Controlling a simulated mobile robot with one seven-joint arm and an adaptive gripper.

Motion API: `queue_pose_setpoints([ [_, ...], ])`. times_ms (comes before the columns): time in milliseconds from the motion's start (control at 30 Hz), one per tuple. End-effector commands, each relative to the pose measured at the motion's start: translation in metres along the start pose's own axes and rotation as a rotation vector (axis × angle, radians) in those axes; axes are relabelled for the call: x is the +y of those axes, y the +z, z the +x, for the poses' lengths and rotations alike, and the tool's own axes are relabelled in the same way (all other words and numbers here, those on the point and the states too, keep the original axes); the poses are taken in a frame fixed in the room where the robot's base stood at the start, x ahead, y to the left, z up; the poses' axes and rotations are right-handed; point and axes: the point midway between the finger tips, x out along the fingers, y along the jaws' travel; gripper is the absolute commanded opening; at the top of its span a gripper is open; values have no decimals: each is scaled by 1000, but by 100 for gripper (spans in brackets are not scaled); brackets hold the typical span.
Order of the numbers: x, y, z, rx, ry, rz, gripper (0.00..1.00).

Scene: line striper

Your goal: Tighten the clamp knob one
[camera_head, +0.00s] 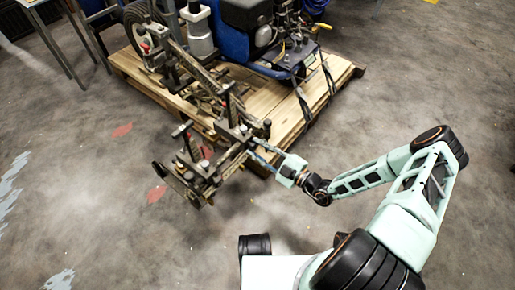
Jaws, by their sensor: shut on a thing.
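The line striper (225,112) stands on a wooden pallet, with its dark frame of bars and clamps reaching out over the pallet's front edge. My gripper (254,147) comes in from the right at this frame. Its two thin fingers are closed around a small dark part at the frame's right side, which looks like the clamp knob (246,141). The knob is small and partly hidden by the fingers, so its turn and its seating cannot be told.
The wooden pallet (340,75) lies under the machine, with dark straps over its right side. A blue engine body (228,42) and a white container (197,30) are at the back. Metal table legs (50,42) stand at the upper left. The grey floor around is mostly clear.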

Motion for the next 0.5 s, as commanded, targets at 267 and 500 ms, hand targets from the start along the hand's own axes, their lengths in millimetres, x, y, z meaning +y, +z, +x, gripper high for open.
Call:
queue_pose_setpoints([
  [267, 1, 0, 0, 0, 2, 2, 1],
  [500, 0, 0, 0, 0, 1, 0, 42],
])
